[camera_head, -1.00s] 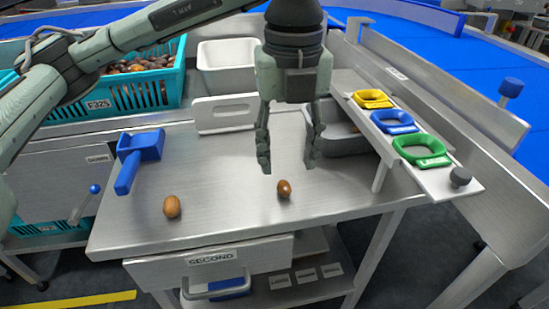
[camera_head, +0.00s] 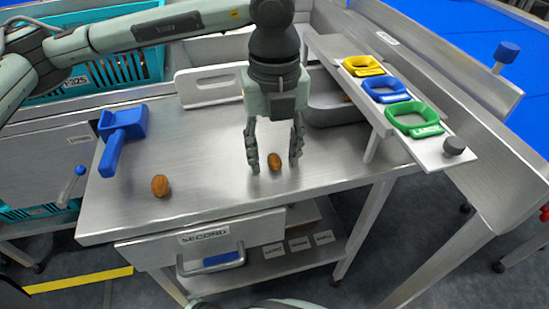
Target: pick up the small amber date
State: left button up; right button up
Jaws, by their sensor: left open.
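Two brown dates lie on the metal table (camera_head: 215,175). The smaller, darker amber date (camera_head: 274,161) is between the fingertips of my left gripper (camera_head: 274,165). The gripper points down and is open, with a finger on each side of the date; I cannot tell whether either finger touches it. A larger, lighter brown date (camera_head: 160,186) lies to the left, apart from the gripper. My right gripper is not in view.
A blue scoop (camera_head: 122,130) lies at the table's left. Yellow (camera_head: 362,66), blue (camera_head: 387,89) and green (camera_head: 414,119) sizing rings sit on a raised shelf at right. A grey tray (camera_head: 335,112) is behind the gripper. A teal crate (camera_head: 100,75) stands back left.

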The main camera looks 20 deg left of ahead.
pick_arm(q)
jog(key=shift+c, duration=0.9)
jog(key=c, duration=0.6)
jog(key=shift+c, duration=0.2)
jog(key=shift+r, duration=0.15)
